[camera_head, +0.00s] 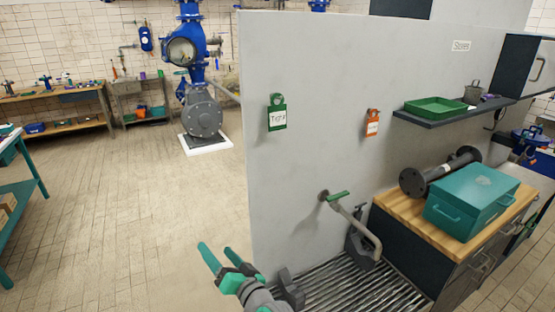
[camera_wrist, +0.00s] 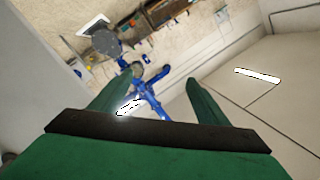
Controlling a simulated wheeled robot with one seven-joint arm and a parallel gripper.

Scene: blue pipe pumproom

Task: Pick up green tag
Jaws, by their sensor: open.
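The green tag (camera_head: 277,113) hangs high on the left part of the grey partition wall, with a white label and a rounded hook at its top. My gripper (camera_head: 221,256) is at the bottom of the head view, below and left of the tag, with its green fingers apart and nothing between them. In the wrist view my gripper (camera_wrist: 158,95) also shows open and empty. The green tag does not show in the wrist view, which looks across the room to the blue pipework.
An orange tag (camera_head: 372,122) hangs further right on the partition (camera_head: 325,75). A tap (camera_head: 345,210) with a green handle juts out over a floor grate (camera_head: 350,285). A teal toolbox (camera_head: 470,198) and dark pipe (camera_head: 440,170) lie on a wooden counter. The floor left is clear.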

